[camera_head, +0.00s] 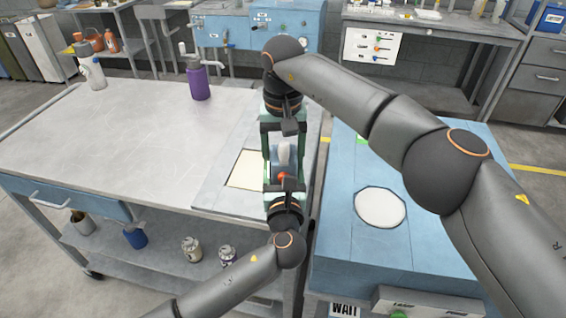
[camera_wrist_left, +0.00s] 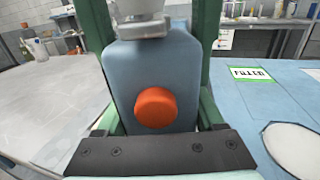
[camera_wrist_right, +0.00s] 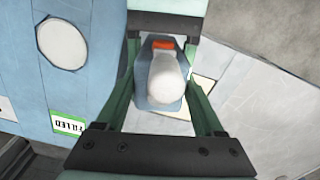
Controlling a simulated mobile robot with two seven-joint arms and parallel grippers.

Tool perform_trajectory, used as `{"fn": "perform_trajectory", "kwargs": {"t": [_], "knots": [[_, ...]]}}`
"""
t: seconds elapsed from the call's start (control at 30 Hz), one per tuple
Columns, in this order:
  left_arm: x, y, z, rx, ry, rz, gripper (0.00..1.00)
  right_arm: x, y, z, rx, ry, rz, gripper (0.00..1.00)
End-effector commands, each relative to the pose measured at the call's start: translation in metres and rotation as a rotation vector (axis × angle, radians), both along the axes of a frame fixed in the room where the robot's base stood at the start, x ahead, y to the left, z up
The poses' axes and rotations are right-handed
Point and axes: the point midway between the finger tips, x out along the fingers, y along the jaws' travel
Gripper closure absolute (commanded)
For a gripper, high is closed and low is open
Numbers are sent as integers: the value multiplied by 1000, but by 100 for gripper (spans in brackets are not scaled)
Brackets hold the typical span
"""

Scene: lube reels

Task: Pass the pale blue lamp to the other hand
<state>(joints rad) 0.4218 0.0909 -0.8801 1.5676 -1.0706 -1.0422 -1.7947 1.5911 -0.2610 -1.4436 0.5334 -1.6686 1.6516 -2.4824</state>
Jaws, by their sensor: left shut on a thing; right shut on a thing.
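The pale blue lamp (camera_head: 284,154) is held in the air between my two grippers, over the right end of the grey bench. It has a blue body, a white top and an orange round cap. My right gripper (camera_head: 284,128) is shut on it from the far side. My left gripper (camera_head: 284,184) is shut on it from the near side. In the left wrist view the blue body (camera_wrist_left: 150,70) and orange cap fill the space between the fingers. In the right wrist view the white top of the lamp (camera_wrist_right: 166,78) shows between the fingers.
A cream square (camera_head: 246,170) lies on the bench beneath. A blue station (camera_head: 350,235) at the right has a white round disc (camera_head: 381,207) and a green "FILLED" label (camera_wrist_right: 69,124). A purple bottle (camera_head: 198,82) stands at the bench's back.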

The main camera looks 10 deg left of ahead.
Motion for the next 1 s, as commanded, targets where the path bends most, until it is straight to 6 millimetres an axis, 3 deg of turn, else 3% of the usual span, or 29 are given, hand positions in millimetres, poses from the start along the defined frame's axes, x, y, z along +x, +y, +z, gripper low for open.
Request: {"fn": "perform_trajectory", "kwargs": {"t": [0.13,0.17,0.4,0.73,1.0], "knots": [[-1,-2,0,-1,0,-6,100,0,2,1,6,-1,2,100],[0,-3,2,-1,-4,-6,100,0,2,1,6,-1,2,29],[0,-2,2,-1,-4,-5,100,0,2,1,4,-1,2,2],[0,-1,2,-1,-3,-3,100,0,1,5,2,-2,1,0],[0,-1,2,0,-4,-2,100,0,2,48,4,-5,0,0]]}}
